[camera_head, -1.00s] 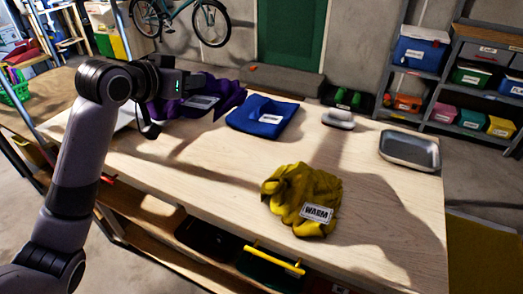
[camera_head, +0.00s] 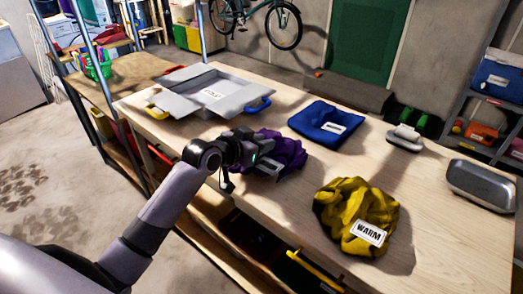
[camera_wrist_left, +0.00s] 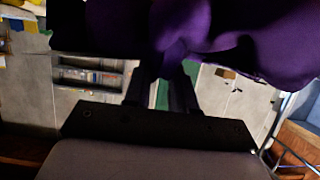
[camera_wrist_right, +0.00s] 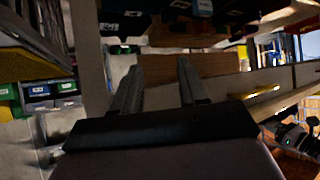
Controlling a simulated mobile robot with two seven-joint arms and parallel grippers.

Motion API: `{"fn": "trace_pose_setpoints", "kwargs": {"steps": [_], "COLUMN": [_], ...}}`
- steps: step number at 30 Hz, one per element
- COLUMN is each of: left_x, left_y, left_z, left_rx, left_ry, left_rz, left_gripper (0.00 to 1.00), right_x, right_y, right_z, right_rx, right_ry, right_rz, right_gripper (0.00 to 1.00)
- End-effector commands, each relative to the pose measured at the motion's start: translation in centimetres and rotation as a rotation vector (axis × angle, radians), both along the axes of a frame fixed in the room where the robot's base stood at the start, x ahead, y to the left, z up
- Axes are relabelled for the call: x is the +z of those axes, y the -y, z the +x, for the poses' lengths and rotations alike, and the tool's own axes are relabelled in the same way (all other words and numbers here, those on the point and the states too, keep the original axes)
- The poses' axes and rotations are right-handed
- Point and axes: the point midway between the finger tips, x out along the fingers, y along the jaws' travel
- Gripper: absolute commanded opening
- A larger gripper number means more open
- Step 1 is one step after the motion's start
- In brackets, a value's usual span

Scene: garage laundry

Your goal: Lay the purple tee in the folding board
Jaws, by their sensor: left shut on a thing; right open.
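The purple tee (camera_head: 281,152) is a crumpled bundle in my left gripper (camera_head: 262,158), over the middle of the workbench near its front edge. In the left wrist view the purple cloth (camera_wrist_left: 200,35) hangs between and beyond the shut fingers (camera_wrist_left: 163,90). The folding board (camera_head: 205,85) is a grey panelled board with a label, a yellow handle and a blue handle, lying at the back left of the bench. The tee is apart from it. My right gripper (camera_wrist_right: 157,88) shows in the right wrist view, open and empty, low beside the bench.
A folded blue garment (camera_head: 327,123) lies behind the tee. A yellow crumpled garment labelled WARM (camera_head: 357,215) lies to the right. A grey iron-like item (camera_head: 405,137) and a metal tray (camera_head: 482,184) stand at the right.

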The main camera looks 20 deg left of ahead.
Motion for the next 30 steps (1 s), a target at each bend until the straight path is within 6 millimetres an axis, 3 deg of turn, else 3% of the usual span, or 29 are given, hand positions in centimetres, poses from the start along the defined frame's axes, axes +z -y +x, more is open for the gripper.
{"fn": "trace_pose_setpoints", "kwargs": {"steps": [5, 17, 18, 20, 30], "left_x": [-2.3, -2.8, -2.8, -2.8, -2.5], "left_y": [0.0, 0.0, 0.0, 0.0, 0.0], "left_z": [0.0, 0.0, 0.0, 0.0, 0.0], "left_rx": [-0.001, -0.001, -0.001, -0.001, 0.0], "left_ry": [0.0, 0.001, -0.001, -0.001, 0.0], "left_rz": [-0.001, 0.0, 0.0, 0.0, 0.0], "left_gripper": [0.0, 0.0, 0.32, 0.51, 0.51], "right_x": [-0.2, -0.3, -0.3, -0.3, -0.1], "right_y": [0.0, 0.0, 0.0, 0.0, 0.0], "right_z": [0.0, 0.0, 0.0, 0.0, 0.0], "right_rx": [-0.001, -0.001, -0.001, -0.001, -0.001], "right_ry": [0.0, 0.0, 0.0, 0.0, 0.0], "right_rz": [0.001, 0.002, 0.002, 0.002, 0.002], "right_gripper": [0.43, 0.43, 0.43, 0.43, 0.43]}}
